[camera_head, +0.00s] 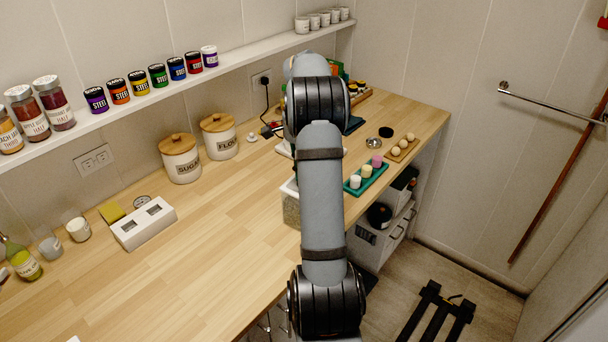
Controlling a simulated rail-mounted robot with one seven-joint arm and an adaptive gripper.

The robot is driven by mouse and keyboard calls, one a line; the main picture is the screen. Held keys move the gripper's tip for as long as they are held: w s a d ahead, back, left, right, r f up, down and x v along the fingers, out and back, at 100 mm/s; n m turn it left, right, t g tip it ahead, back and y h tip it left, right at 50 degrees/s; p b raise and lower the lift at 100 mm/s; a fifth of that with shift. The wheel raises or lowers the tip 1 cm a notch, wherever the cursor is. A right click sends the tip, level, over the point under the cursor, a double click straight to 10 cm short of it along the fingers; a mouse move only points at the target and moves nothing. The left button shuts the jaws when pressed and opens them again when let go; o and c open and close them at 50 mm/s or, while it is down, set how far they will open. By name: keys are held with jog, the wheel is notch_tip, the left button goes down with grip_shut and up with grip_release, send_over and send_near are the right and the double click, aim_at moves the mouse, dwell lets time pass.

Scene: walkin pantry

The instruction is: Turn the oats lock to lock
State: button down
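A clear box-shaped container (291,208) with a pale lid and grainy contents stands near the counter's front edge, partly hidden behind my arm. It may be the oats container, but I see no readable label. No lock or latch shows on its visible part. My arm rises from the bottom and reaches over the counter towards the back wall. My gripper is hidden behind my own arm links, so its distance to the container cannot be told.
Sugar (181,158) and flour (219,137) canisters stand by the wall. A white two-slot block (144,224) lies at left. A green tray (366,178) with small cups and a wooden tray (402,149) sit right of my arm. The left-middle counter (215,235) is clear.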

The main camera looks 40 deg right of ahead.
dwell(0.4)
jog(key=c, duration=1.7)
grip_release()
jog(key=shift+o, duration=0.2)
notch_tip(320, 180, up, 12)
